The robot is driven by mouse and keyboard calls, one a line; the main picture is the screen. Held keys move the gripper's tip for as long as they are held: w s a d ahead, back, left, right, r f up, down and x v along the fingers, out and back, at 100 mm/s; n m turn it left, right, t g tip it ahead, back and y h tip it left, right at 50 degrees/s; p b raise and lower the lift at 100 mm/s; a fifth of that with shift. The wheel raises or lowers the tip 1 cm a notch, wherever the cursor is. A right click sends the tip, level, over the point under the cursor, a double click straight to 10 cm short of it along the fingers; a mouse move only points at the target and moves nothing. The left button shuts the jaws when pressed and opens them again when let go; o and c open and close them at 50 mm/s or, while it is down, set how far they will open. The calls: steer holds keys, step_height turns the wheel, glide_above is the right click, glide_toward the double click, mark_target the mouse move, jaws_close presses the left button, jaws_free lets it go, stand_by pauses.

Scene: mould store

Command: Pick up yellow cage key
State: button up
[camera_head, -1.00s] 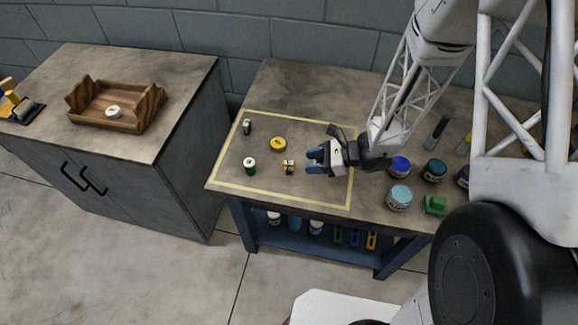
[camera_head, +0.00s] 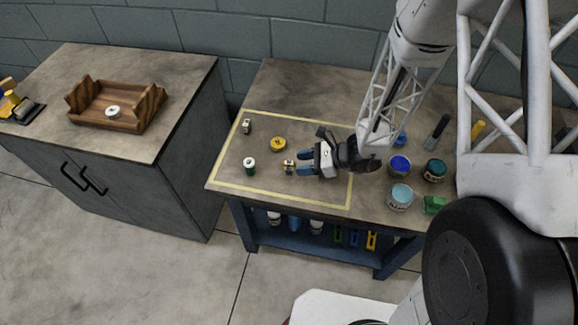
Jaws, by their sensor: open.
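A small item with yellow, white and dark parts (camera_head: 288,167) lies on the worktop inside the yellow taped rectangle. It may be the yellow cage key, but it is too small to be sure. A round yellow disc-like item (camera_head: 278,144) lies just behind it. My gripper (camera_head: 300,163) is open, its blue fingers pointing left and low over the worktop. The fingertips are right beside the small yellow-and-white item, at its right edge. I cannot tell whether they touch it or whether any of it is between them.
A green cylinder with a white top (camera_head: 250,167) and a small dark-and-white item (camera_head: 247,127) also stand in the taped area. A wooden tray (camera_head: 140,122) sits on the left cabinet.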

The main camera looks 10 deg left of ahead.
mark_target(289, 169)
steer(key=shift+x, duration=2.4)
steer(key=shift+c, duration=0.2)
jaws_close()
